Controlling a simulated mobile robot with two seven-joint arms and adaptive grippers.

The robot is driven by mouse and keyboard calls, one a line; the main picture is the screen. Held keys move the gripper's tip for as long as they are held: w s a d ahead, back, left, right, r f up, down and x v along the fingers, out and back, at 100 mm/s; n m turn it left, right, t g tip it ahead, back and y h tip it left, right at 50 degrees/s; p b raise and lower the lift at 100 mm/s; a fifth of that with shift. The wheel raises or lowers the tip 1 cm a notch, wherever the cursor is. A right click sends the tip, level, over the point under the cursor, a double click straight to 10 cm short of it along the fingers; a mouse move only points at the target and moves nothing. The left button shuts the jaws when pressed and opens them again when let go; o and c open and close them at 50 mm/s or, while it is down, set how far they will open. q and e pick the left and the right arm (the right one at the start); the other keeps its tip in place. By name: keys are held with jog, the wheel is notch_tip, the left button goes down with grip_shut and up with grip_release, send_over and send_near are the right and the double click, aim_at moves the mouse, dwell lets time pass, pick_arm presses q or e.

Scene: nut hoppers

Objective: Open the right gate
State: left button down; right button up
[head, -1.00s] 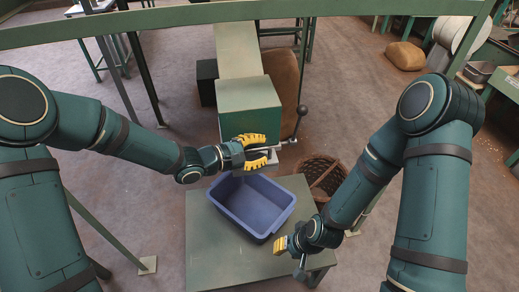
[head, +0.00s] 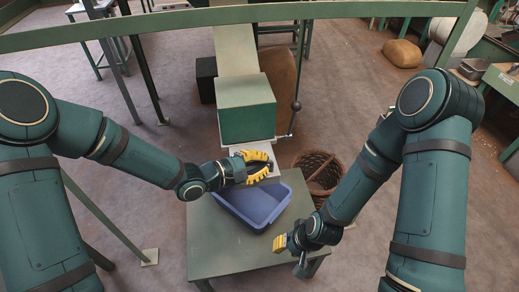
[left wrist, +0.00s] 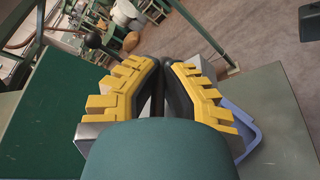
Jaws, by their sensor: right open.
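A green hopper box (head: 246,108) stands behind the table, with a pale chute leading to it. A rod with a dark ball knob (head: 296,105) stands at its right side; the knob also shows at upper left in the left wrist view (left wrist: 93,40). A pale plate (head: 236,157) lies below the box. My left gripper (head: 266,167) is just in front of that plate, above the bin's far edge. Its yellow-padded fingers come together at the tips, with nothing clearly seen between them. My right gripper (head: 279,243) is open and low over the table's right side, well away from the knob.
A blue bin (head: 268,217) sits on the green table (head: 215,255), partly hidden by my left gripper. A wicker basket (head: 318,172) stands on the floor right of the table. A green rail (head: 150,24) crosses the view at the top.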

pick_arm(q)
jog(key=shift+s+d+f, duration=0.1)
jog(key=shift+s, duration=0.65)
jog(key=shift+w, duration=0.1)
jog(key=c, duration=1.3)
grip_release()
jog(key=shift+a, duration=0.5)
jog(key=v, duration=1.1)
jog(key=shift+s, duration=0.25)
